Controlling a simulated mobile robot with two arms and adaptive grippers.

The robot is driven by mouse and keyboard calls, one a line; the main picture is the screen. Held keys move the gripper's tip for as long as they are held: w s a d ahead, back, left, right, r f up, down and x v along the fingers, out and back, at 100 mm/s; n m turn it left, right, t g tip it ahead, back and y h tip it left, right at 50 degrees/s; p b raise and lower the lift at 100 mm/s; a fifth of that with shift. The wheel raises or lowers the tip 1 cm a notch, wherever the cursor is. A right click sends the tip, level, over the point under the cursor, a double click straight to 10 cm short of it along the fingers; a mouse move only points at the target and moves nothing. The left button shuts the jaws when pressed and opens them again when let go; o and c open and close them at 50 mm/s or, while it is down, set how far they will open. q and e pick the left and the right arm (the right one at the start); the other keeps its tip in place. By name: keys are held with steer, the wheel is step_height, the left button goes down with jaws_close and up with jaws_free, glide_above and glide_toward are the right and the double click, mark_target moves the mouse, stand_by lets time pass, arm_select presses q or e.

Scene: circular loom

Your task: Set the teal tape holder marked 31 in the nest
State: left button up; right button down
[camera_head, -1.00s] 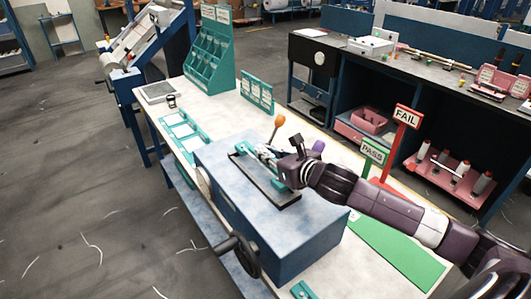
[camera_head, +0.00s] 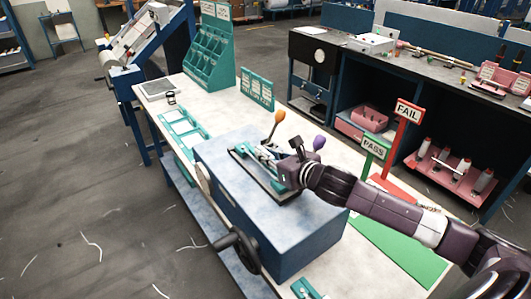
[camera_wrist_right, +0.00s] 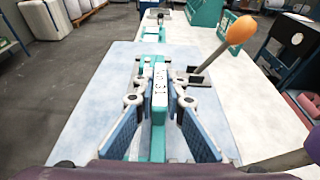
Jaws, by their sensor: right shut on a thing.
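My right gripper (camera_wrist_right: 154,103) is shut on the teal tape holder (camera_wrist_right: 157,135), with one blue-padded finger on each side. The holder's white label shows a 31, turned on its side. In the head view my right gripper (camera_head: 264,153) is over the dark fixture plate on the blue block. The nest seems to be the grey metal fixture (camera_wrist_right: 196,86) with an orange-knobbed lever (camera_wrist_right: 238,33). The holder lies along this fixture; I cannot tell whether it touches the nest floor, as the holder and fingers hide it. My left gripper is out of view.
The blue block (camera_head: 285,242) stands on the white table, with a black handwheel (camera_head: 238,248) at its front. A purple-knobbed lever (camera_head: 319,143) stands behind my gripper. PASS (camera_head: 373,149) and FAIL (camera_head: 408,111) signs stand to the right. A teal rack (camera_head: 209,60) is at the back.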

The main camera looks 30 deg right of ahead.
steer(key=shift+f, duration=0.3)
stand_by(0.4)
steer(key=shift+f, duration=0.25)
steer(key=c, duration=1.9)
jaws_free()
steer(key=shift+s, duration=0.15)
steer(key=v, duration=0.6)
steer(key=shift+s+d+r, duration=0.15)
steer(key=shift+s+d, duration=0.05)
steer(key=shift+s, duration=0.45)
steer(key=shift+v, duration=2.15)
steer(key=shift+r, duration=0.1)
